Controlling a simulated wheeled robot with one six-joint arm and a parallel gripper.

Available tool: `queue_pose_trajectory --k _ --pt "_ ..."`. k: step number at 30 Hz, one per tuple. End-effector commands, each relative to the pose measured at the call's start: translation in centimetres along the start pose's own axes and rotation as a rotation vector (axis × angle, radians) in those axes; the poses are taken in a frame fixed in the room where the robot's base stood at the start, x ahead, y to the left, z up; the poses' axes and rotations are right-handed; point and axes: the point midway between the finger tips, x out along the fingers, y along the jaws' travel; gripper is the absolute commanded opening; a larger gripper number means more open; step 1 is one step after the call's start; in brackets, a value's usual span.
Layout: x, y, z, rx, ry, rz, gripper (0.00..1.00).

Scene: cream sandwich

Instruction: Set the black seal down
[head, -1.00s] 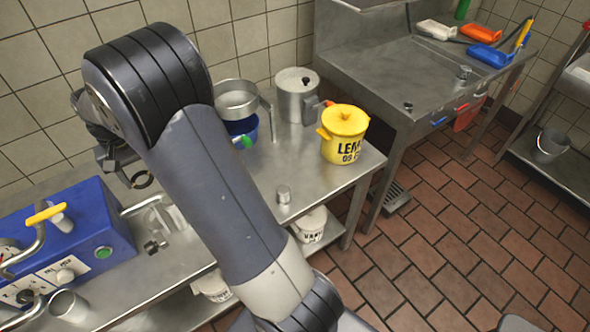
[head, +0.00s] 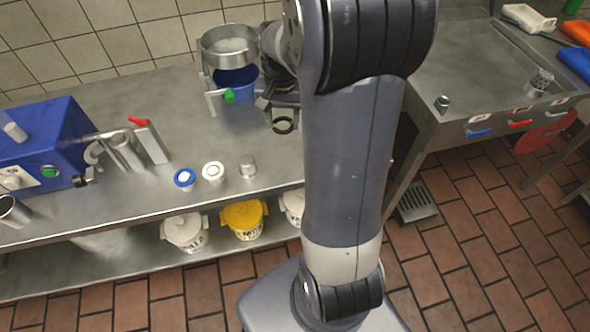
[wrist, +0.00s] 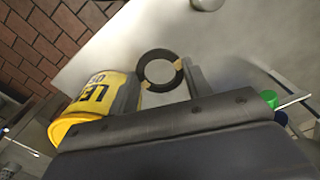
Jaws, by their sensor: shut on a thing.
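The black seal (head: 284,126) is a dark ring hanging below my gripper (head: 282,108) over the steel bench. In the wrist view the seal (wrist: 144,58) sits between the two fingers of my gripper (wrist: 161,74), with pale pads touching it on opposite sides. The bench top (wrist: 235,45) lies beyond it; I cannot tell how large the gap is. My arm hides part of the bench in the head view.
A yellow pot (wrist: 98,95) is close to the gripper's left in the wrist view. A small steel cylinder (head: 248,166) and two white round pieces stand at front left. The bench (head: 180,95) is clear mid-left.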

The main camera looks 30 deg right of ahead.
Motion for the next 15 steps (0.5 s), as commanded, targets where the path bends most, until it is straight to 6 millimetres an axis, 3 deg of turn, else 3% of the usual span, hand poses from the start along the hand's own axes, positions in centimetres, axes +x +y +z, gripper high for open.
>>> queue_pose_trajectory --k 1,5,15 --pt "1.1 0.9 0.4 0.023 0.001 -0.001 0.22" --pt "2.0 2.1 1.0 0.052 0.0 0.0 0.22" --pt "7.4 2.3 1.2 0.056 -0.003 0.001 0.22"
